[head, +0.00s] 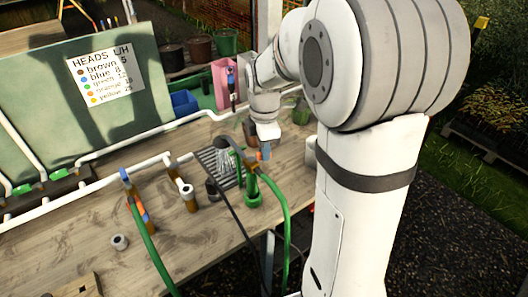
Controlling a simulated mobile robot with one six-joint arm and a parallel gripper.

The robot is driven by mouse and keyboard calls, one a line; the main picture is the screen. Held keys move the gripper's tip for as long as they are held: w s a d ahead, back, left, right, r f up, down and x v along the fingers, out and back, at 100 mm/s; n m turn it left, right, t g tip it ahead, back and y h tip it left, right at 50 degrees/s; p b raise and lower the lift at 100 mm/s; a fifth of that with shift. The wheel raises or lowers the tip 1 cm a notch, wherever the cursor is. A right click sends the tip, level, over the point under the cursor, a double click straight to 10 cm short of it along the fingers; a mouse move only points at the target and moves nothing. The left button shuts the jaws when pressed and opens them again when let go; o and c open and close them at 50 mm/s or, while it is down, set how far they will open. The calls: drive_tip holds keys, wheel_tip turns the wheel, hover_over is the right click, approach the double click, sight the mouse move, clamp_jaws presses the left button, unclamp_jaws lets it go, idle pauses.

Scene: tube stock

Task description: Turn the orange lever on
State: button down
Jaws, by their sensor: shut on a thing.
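My gripper (265,148) is at the end of my white arm, low over the bench near its back right. It is shut on a small orange piece beside the green hose, which looks like the orange lever (265,154). The jaws and the arm hide much of it, so its exact angle cannot be told. The green hose (285,225) runs from just below there over the bench's front edge. A second fitting with orange and blue parts (139,205) stands at the left on another green hose (155,258).
The wooden bench (75,245) carries white pipes (115,185), a dark slatted grate (214,162) and a green upright fitting (252,192) close to my gripper. A green board with a colour list (105,77) stands behind. A pink box (222,85) and a blue bin (184,103) stand at the back.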

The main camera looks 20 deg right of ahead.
drive_tip(key=shift+w+a+n, duration=0.1)
drive_tip(key=shift+w+n, duration=0.2)
drive_tip(key=shift+n, duration=0.75)
drive_tip(key=shift+w+n, duration=0.3)
drive_tip(key=shift+n, duration=0.75)
drive_tip(key=c, duration=1.4)
unclamp_jaws()
drive_tip(key=shift+o, duration=0.2)
wheel_tip(320, 180, up, 8)
drive_tip(key=b, duration=0.1)
drive_tip(key=shift+f, duration=0.1)
